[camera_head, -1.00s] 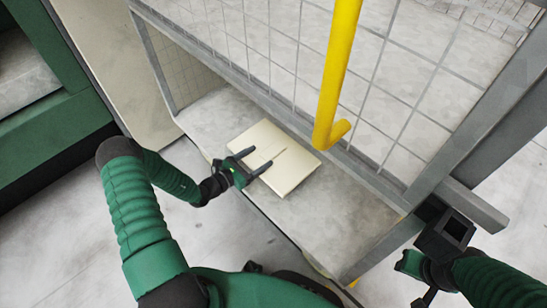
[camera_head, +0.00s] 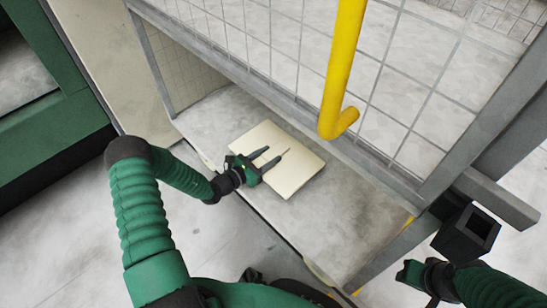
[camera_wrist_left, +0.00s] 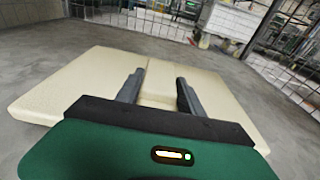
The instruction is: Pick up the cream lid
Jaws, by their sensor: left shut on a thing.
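The cream lid (camera_head: 301,172) is a flat, pale square panel lying on a grey ledge (camera_head: 338,222), in the middle of the head view. My left gripper (camera_head: 277,152) reaches over it from the left, with its two dark fingers shut on a narrow raised strip along the lid's middle. In the left wrist view the lid (camera_wrist_left: 60,90) spreads out on both sides of the fingers (camera_wrist_left: 160,82). The lid looks flat on the ledge; I cannot see a gap under it. My right gripper (camera_head: 415,275) is at the lower right, far from the lid, its fingers unclear.
A yellow hooked bar (camera_head: 340,80) hangs just beyond the lid. A grey-framed wire mesh panel (camera_head: 400,90) stands behind the ledge. A black square socket (camera_head: 468,235) is near my right gripper. A green machine frame (camera_head: 50,130) stands at the left.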

